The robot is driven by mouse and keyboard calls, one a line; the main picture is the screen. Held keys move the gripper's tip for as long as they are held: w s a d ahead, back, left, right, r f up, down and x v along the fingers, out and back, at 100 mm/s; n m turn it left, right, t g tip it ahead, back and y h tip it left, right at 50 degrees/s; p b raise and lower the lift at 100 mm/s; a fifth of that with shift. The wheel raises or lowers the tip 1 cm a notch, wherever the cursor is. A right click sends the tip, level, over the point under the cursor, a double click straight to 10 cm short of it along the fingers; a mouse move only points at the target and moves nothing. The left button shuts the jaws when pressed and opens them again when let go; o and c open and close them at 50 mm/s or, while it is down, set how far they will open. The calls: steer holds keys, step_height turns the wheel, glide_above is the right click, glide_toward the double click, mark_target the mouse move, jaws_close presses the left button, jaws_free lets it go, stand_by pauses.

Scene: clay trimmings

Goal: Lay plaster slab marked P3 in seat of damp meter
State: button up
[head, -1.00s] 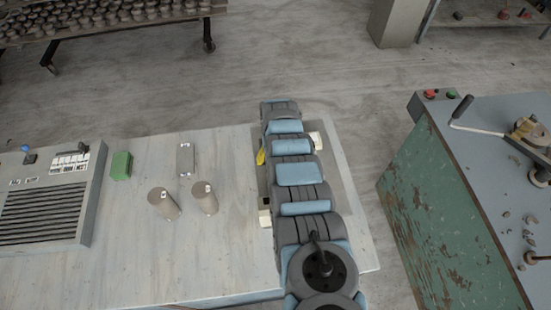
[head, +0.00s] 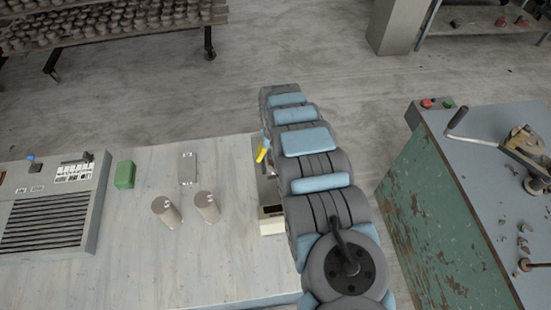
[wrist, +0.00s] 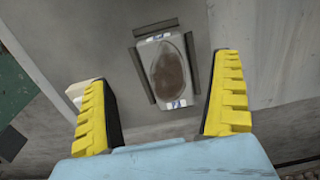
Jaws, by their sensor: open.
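In the wrist view a pale grey slab-like piece (wrist: 150,46) with a brown oval in its face lies between two dark bars. Small labels with dark marks sit at both its ends, too small to read. I cannot tell whether it is slab P3 or part of the damp meter's seat. My gripper (wrist: 163,72) is open and empty, its yellow fingers on either side of this piece in the picture and apart from it. In the head view my arm hides most of this area; one yellow finger (head: 262,151) shows.
A pale block (head: 271,223) stands by the arm on the table (head: 150,265). A green-sided bench (head: 430,220) stands right.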

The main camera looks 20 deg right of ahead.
steer(key=shift+r, duration=2.2)
